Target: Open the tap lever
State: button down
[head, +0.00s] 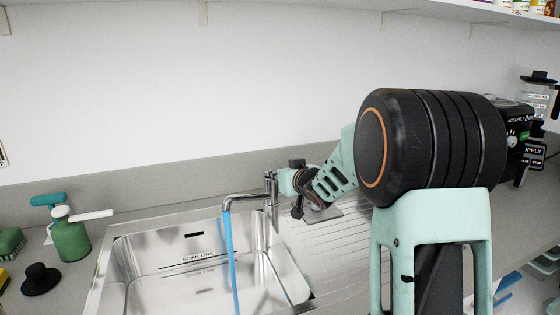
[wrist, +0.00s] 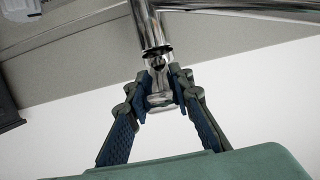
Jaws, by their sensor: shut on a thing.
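The chrome tap (head: 247,196) stands at the back right of the sink, its spout reaching left over the basin. A blue stream of water (head: 232,262) runs from the spout into the basin. My gripper (head: 282,183) is at the tap's top, and the arm partly hides the tap lever in the head view. In the wrist view, the tap body (wrist: 146,24) comes in from the top. There, my gripper (wrist: 160,76) has both fingers shut on the short chrome tap lever (wrist: 159,99), whose end shows between them.
The steel sink (head: 122,265) has a ribbed drainboard on its right, beneath my arm. A green spray bottle (head: 72,240) and a black knobbed item (head: 40,279) stand on the left counter. Black appliances are at the far right. A shelf crosses above.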

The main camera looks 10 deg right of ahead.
jog(key=shift+w+r+g+p, duration=0.25)
jog(key=shift+r+g+p, duration=0.6)
jog(key=shift+p, duration=2.75)
jog(key=shift+w+r+p, duration=0.1)
jog(key=shift+r+p, duration=0.05)
jog(key=shift+p, duration=0.95)
jog(key=shift+w+g+p, duration=0.1)
jog(key=shift+g+p, duration=0.15)
jog(key=shift+p, duration=0.5)
jog(key=shift+h+p, duration=0.3)
jog(key=shift+p, duration=0.25)
jog(key=c, duration=1.7)
grip_release()
jog(key=shift+o, duration=0.2)
jog(key=v, duration=1.2)
